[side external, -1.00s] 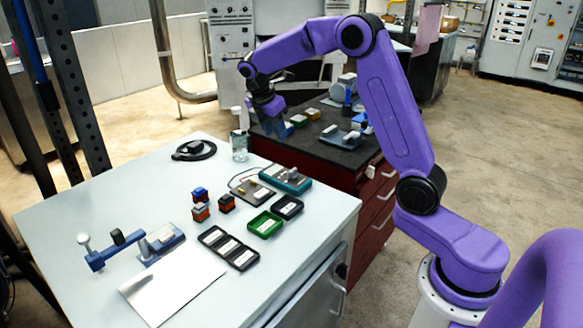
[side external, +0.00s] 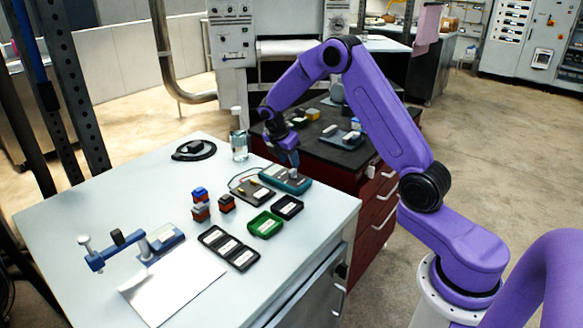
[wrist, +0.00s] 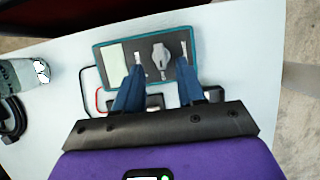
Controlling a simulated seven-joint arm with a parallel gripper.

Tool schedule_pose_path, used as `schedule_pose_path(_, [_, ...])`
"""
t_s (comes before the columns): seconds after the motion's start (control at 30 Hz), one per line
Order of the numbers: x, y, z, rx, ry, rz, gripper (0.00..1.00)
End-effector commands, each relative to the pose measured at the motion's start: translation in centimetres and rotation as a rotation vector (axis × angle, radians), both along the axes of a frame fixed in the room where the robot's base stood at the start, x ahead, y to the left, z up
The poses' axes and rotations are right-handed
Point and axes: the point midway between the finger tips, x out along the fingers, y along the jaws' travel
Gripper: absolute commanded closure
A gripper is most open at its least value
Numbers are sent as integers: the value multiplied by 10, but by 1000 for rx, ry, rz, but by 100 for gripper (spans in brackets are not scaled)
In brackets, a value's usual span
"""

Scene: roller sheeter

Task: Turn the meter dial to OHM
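The meter (side external: 304,187) is a teal-edged box with a dark face on the white table; it also shows at the top of the wrist view (wrist: 203,75). Its light grey dial (wrist: 160,54) sits in the middle of the face, with a pale screen to its left. The dial's labels are too small to read. My gripper (wrist: 160,66) is open, with its blue fingers apart on either side of the dial in the wrist view. My gripper also shows over the meter in the side view (side external: 295,164). I cannot tell whether the fingers touch the dial.
A board with wires (side external: 252,190) lies next to the meter. A black tray (side external: 289,207), a green tray (side external: 265,224) and small orange and blue blocks (side external: 200,212) lie nearby. A glass bottle (side external: 239,147) stands behind. The table's left front is partly clear.

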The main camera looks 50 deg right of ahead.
Motion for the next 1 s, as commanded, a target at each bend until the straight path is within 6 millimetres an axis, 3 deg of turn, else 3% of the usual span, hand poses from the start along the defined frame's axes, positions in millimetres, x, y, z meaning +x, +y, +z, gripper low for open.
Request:
schedule_pose_path(0.1, [-1, -8, -19, 2, 2, -2, 61])
schedule_pose_path(0.3, [0, -15, -36, 1, 1, -1, 61])
schedule_pose_path(0.67, [0, -17, -40, 1, -1, -1, 61])
schedule_pose_path(0.73, [0, -16, -40, 1, -1, -1, 77])
schedule_pose_path(0.8, [0, -16, -40, 1, -1, -1, 100])
schedule_pose_path(1.0, [0, -16, -40, 1, -1, -2, 100])
